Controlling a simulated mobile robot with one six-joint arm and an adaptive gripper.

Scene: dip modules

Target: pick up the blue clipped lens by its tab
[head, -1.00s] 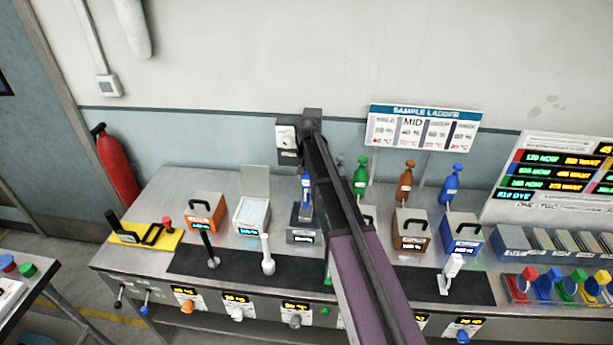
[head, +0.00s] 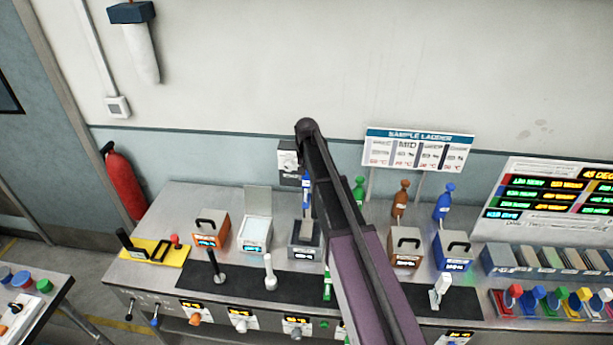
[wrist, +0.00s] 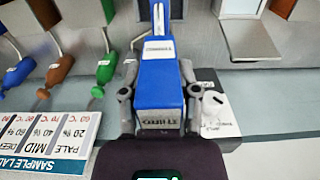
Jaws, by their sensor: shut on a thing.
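In the wrist view my gripper (wrist: 160,102) is shut on a blue block (wrist: 160,78) with a pale label on its near end; a finger lies along each side. I cannot tell whether this block is the clipped lens or where its tab is. In the head view a blue upright piece (head: 306,190) stands above a grey box with a display (head: 305,240), just left of my arm. My gripper is hidden behind my arm there. Small coloured round pieces stand in a rack at the right front, including a blue one (head: 540,293).
A white-knobbed wall box (head: 289,158) is close behind. Lever handles (head: 269,272) stand on the dark front strip.

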